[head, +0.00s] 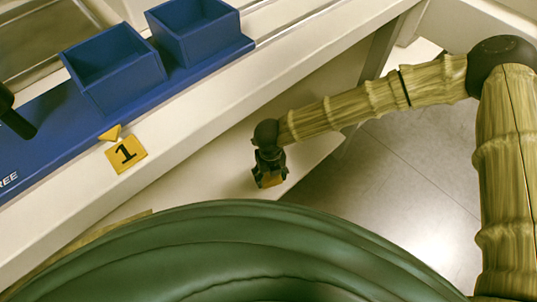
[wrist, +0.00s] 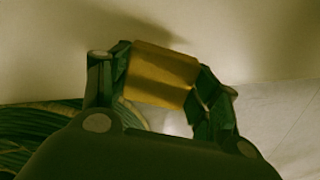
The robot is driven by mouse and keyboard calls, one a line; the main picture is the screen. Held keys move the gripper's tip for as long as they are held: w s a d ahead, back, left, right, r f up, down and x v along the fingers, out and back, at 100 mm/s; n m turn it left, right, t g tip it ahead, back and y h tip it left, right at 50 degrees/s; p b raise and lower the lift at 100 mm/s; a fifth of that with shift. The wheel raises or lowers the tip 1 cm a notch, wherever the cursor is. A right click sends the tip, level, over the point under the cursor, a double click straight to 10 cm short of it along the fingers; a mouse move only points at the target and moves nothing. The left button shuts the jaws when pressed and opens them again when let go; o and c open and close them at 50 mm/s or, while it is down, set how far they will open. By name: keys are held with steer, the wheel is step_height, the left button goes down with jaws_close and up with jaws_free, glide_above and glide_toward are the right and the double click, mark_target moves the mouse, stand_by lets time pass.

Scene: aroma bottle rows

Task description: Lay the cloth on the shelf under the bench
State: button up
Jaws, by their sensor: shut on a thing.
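My gripper (head: 269,178) is shut on a small yellow-orange folded cloth (head: 271,179). In the wrist view the cloth (wrist: 162,75) spans the space between the two fingertips of my gripper (wrist: 160,85). The pale shelf (head: 215,170) lies below the white bench (head: 200,108). My gripper is over this shelf in the head view, near its right end and beside the bench front. I cannot tell whether the cloth touches the shelf. In the wrist view the pale shelf surface (wrist: 240,35) fills the upper part, with a soft shadow on it.
A yellowish edge (head: 85,238) shows at lower left, mostly hidden by a large green rounded form. Grey floor (head: 395,190) lies right of the shelf.

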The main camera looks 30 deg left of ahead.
mark_target(269, 176)
steer(key=shift+w+a+f, duration=0.1)
steer(key=shift+w+a, duration=0.4)
step_height(269, 176, down, 4)
steer(key=b, duration=0.3)
steer(key=shift+w+r, duration=0.1)
steer(key=shift+r, duration=0.2)
steer(key=o, duration=1)
steer(key=shift+c, duration=0.2)
step_height(269, 176, up, 12)
steer(key=p, duration=0.5)
